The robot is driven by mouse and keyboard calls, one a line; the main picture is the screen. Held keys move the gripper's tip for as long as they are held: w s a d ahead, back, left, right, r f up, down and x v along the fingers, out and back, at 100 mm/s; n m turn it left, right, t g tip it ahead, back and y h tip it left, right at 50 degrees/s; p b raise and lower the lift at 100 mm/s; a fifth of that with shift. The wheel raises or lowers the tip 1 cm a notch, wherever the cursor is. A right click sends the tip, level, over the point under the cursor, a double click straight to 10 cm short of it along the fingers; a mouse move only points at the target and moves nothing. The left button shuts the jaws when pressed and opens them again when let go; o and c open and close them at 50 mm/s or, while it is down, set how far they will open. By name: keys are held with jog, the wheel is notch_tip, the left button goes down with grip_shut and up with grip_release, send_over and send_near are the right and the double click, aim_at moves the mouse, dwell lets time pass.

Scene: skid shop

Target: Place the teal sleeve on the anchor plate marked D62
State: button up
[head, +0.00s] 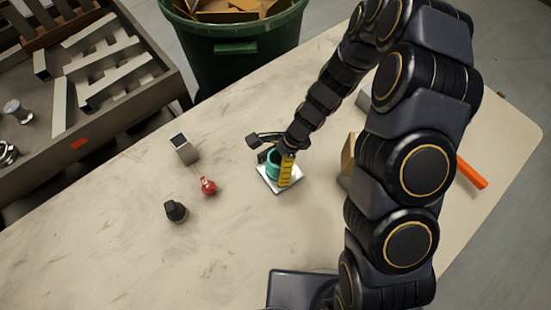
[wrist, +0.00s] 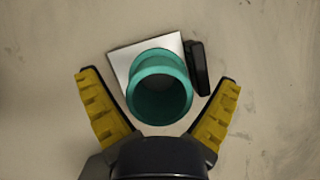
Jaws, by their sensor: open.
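The teal sleeve (head: 273,162) stands on a light metal plate (head: 266,184) on the table. In the wrist view the sleeve (wrist: 160,88) shows its open top and covers much of the plate (wrist: 124,58). No D62 marking can be read on the plate in either view. My gripper (wrist: 158,107) is open, with its yellow-padded fingers spread on both sides of the sleeve and a visible gap on each side. In the head view my gripper (head: 272,158) is over the plate and partly hides the sleeve.
A small dark block (wrist: 198,67) lies beside the plate. A grey block (head: 184,149), a red part (head: 208,186) and a black knob (head: 175,211) stand to the left. A tan block (head: 347,160) and an orange bar (head: 472,172) are right. A green bin (head: 235,50) stands behind.

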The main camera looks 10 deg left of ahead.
jog(key=shift+r, duration=0.1)
jog(key=v, duration=1.2)
jog(key=s+d+r+n+h, duration=0.2)
jog(key=s+d+r+n, duration=0.2)
jog(key=s+r+n, duration=0.3)
jog(key=s+d+r+n+h, duration=0.2)
jog(key=s+d+r+n, duration=0.3)
jog(key=s, duration=0.8)
notch_tip(320, 180, up, 3)
jog(key=shift+s+d+r+n+h, duration=0.15)
jog(key=shift+s+r+n+h, duration=0.15)
jog(key=shift+n, duration=0.8)
